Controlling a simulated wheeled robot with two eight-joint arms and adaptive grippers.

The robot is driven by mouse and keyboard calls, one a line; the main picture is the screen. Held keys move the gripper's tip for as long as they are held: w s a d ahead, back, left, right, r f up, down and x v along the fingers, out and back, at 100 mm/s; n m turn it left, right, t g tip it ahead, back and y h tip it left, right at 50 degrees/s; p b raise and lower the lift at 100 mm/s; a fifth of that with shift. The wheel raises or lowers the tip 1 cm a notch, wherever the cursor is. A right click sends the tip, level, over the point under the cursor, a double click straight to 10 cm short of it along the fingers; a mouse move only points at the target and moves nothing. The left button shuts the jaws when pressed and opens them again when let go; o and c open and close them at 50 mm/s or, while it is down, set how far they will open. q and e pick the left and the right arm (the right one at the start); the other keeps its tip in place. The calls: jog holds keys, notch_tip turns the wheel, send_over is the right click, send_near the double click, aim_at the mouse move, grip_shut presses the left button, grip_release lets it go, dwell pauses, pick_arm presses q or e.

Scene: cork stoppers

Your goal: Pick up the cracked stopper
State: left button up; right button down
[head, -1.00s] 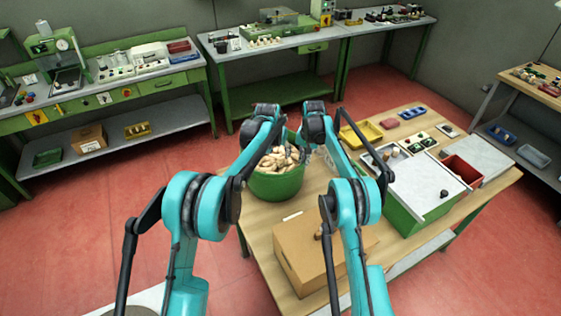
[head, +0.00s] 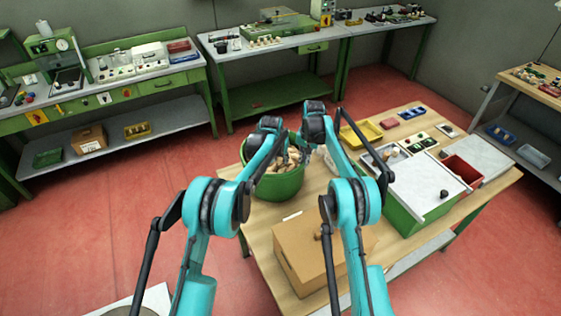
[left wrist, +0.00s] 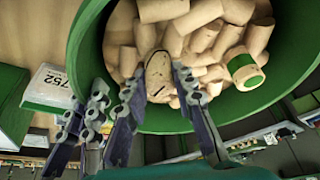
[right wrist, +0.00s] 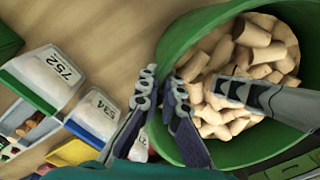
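The green tub (head: 277,188) of pale cork stoppers (head: 268,163) stands on the wooden table. In the left wrist view, a stopper with a dark crack-like line (left wrist: 159,74) lies at the near edge of the heap. My left gripper (left wrist: 157,78) is open, with a fingertip on either side of this stopper; I see a small gap at the left finger. The left gripper (head: 268,124) is over the tub in the head view. My right gripper (right wrist: 162,80) is empty and narrowly open beside the tub's rim; it also shows in the left wrist view (left wrist: 86,98).
One stopper has a green band (left wrist: 245,70). Right of the tub are white labelled bins (right wrist: 45,78), a yellow tray (head: 360,134) and a green box with a grey lid (head: 425,190). A cardboard box (head: 308,255) stands in front. The two grippers are close together.

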aim_at(280, 156)
pick_arm(q)
jog(key=shift+c, duration=0.2)
notch_tip(280, 156, up, 10)
jog(key=shift+r, duration=0.1)
pick_arm(e)
jog(key=shift+a, duration=0.1)
dwell(0.3)
jog(key=c, duration=1.6)
grip_release()
jog(key=shift+c, duration=0.2)
